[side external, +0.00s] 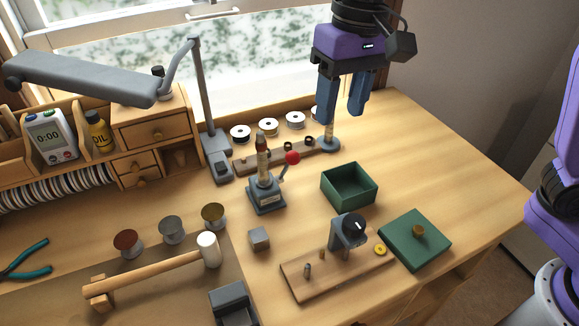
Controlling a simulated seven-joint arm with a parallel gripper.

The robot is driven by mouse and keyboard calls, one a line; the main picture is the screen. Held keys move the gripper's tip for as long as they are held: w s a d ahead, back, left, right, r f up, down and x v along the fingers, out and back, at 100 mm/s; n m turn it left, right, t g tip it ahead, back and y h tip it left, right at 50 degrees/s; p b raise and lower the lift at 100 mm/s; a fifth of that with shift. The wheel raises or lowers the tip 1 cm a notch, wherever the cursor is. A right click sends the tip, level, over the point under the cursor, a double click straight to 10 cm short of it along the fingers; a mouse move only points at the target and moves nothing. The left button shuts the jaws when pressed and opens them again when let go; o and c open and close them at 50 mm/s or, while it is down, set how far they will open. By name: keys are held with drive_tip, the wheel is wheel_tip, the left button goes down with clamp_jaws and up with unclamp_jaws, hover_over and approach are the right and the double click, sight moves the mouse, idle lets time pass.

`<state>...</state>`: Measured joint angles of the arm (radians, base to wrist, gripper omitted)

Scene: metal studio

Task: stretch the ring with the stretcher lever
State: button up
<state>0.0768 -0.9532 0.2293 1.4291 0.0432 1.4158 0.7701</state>
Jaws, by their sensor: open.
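Whether a ring sits on the post is too small to tell. My gripper (342,113) is open and empty, fingers pointing down. In the picture it is above and to the right of the red knob, clearly apart from it.
A green open box (349,198) and its green lid (415,252) lie right of the stretcher. A wooden board with a dial device (347,231) is in front. A wooden rail (265,161) and several spools stand behind. A mallet (170,270) and small cups lie left.

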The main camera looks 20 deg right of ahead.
sight(289, 165)
drive_tip(key=w+a+r+m, duration=0.2)
drive_tip(key=w+a+m, duration=0.1)
drive_tip(key=w+a, duration=0.1)
wheel_tip(289, 165, down, 17)
drive_tip(key=a, duration=0.2)
drive_tip(key=shift+w, duration=0.25)
drive_tip(key=shift+r, duration=0.1)
clamp_jaws()
